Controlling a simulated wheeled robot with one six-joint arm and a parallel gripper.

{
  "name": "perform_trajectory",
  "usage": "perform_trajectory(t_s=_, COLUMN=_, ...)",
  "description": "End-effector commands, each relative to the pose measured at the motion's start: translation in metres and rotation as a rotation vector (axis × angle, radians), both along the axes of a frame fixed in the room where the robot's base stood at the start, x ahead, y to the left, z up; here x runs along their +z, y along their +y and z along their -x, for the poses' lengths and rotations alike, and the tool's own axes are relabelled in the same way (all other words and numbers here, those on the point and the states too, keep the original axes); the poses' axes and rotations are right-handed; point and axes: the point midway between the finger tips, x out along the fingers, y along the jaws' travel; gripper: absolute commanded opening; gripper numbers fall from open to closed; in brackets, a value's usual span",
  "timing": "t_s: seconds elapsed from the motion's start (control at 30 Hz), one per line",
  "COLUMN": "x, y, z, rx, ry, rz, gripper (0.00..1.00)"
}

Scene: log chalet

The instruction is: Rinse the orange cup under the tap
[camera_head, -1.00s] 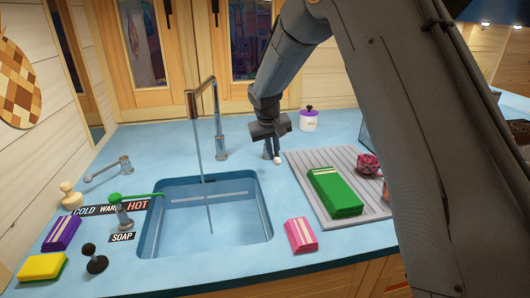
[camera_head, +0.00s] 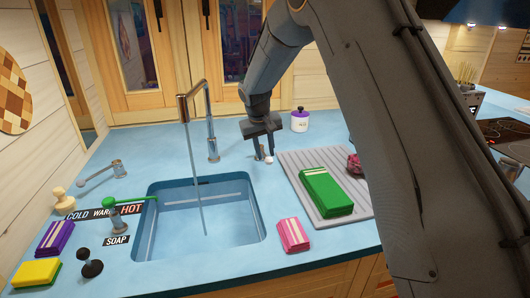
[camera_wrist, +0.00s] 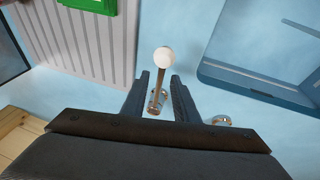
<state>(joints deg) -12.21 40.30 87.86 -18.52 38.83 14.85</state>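I do not see the orange cup in either view. The metal tap (camera_head: 211,130) stands behind the sink (camera_head: 262,225), and a thin stream of water (camera_head: 195,170) falls from its spout into the basin. A green-handled lever (camera_head: 118,203) by the sink's left edge points towards the HOT label (camera_head: 131,208). My gripper (camera_head: 264,150) is right of the tap, low over the counter.
A ribbed grey drainer (camera_head: 300,185) holds a green folded cloth (camera_head: 326,192) and a dark red item (camera_head: 354,163). A pink cloth (camera_head: 294,235) lies right of the sink. A black-knobbed SOAP pump (camera_head: 90,263) and sponge (camera_head: 36,272) are at left. A white pot (camera_head: 299,120) stands behind.

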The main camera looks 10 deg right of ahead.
Motion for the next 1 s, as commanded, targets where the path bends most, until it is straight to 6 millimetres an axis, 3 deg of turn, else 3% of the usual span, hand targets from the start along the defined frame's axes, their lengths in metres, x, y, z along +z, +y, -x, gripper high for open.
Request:
perform_trajectory(t_s=0.5, x=0.065, y=0.01, z=0.019, rx=0.0, ry=-0.001, rz=0.0, gripper=0.27)
perform_trajectory(t_s=1.0, x=0.07, y=0.007, z=0.027, rx=-0.003, ry=0.004, rz=-0.004, gripper=0.27)
